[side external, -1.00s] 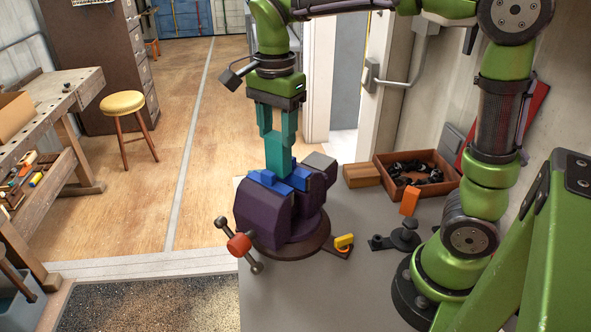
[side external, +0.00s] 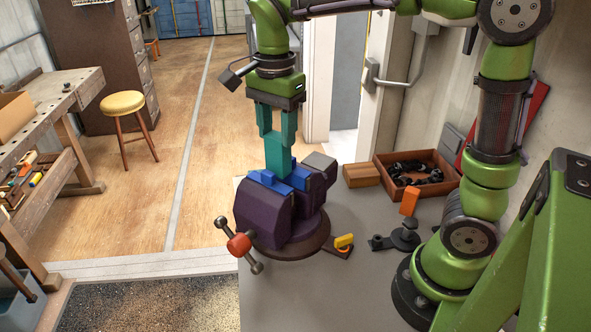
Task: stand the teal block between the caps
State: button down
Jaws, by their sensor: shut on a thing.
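A purple bench vise (side external: 265,215) stands on a round base on the grey bench. Blue caps (side external: 268,181) cover its jaws. The teal block (side external: 279,158) is upright, with its lower end down at the caps and hidden by the nearer one. I cannot tell whether it touches the caps or rests on anything below. My gripper (side external: 277,138) points straight down above the vise, and its teal-green fingers are shut on the block's upper part.
The vise handle (side external: 239,245) with a red hub sticks out toward the front left. On the bench (side external: 310,295) are a yellow-handled piece (side external: 344,242), an orange block (side external: 409,201), a brown block (side external: 361,174) and a wooden tray (side external: 440,190) of dark parts. The front of the bench is clear.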

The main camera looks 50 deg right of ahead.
aim_at(278, 159)
jog(key=shift+f, duration=3.4)
dwell(0.4)
jog(key=shift+c, duration=2.3)
grip_release()
jog(key=shift+r, duration=3)
